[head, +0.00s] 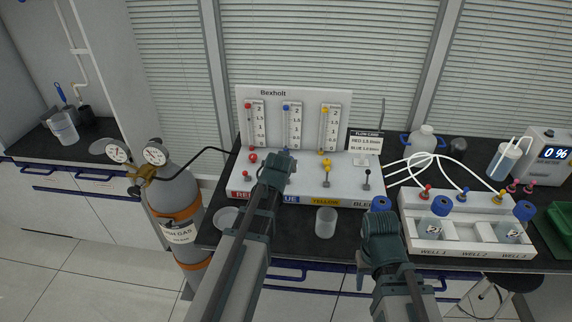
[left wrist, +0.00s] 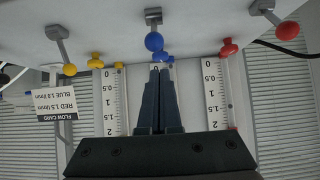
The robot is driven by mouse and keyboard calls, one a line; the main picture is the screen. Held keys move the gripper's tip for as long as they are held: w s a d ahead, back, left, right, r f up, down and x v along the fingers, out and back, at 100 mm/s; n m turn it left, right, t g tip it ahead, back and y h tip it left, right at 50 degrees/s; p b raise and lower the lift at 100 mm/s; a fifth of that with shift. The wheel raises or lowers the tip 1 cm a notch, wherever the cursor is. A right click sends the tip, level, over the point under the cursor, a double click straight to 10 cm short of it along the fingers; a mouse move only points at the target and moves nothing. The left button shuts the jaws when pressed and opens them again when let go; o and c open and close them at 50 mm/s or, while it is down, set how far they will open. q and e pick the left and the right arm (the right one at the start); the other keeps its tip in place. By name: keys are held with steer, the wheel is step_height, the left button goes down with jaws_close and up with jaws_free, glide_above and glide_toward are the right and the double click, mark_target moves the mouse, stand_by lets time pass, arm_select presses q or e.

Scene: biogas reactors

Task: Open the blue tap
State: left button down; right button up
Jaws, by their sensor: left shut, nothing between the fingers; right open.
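The white gas panel (head: 305,192) has a red, a blue and a yellow flow tube, with coloured knobs and ball-ended levers. In the left wrist view, upside down, the blue-balled lever (left wrist: 154,41) hangs from the panel, with a blue knob (left wrist: 168,58) close by. My left gripper (head: 282,157) is shut and empty. Its fingertips (left wrist: 160,70) are near the blue knob and lever; contact cannot be told. My left arm hides the blue lever in the head view. My right gripper (head: 381,212) is open, to the right near the bench's front edge.
A gas cylinder (head: 175,205) with gauges stands left of the panel. A clear beaker (head: 326,222) stands in front of it. A flow card (head: 366,143) stands at its right. The white well rack (head: 470,246) lies right of my right gripper, with tubes above it.

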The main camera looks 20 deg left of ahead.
arm_select(q)
steer(key=shift+r+p, duration=0.3)
steer(key=shift+r, duration=0.15)
steer(key=shift+w+a+r+p, duration=0.1)
steer(key=shift+w+r+p, duration=0.3)
steer(key=shift+r+p, duration=0.1)
steer(key=p+v, duration=0.5)
steer(key=v, duration=0.4)
steer(key=shift+s, duration=0.3)
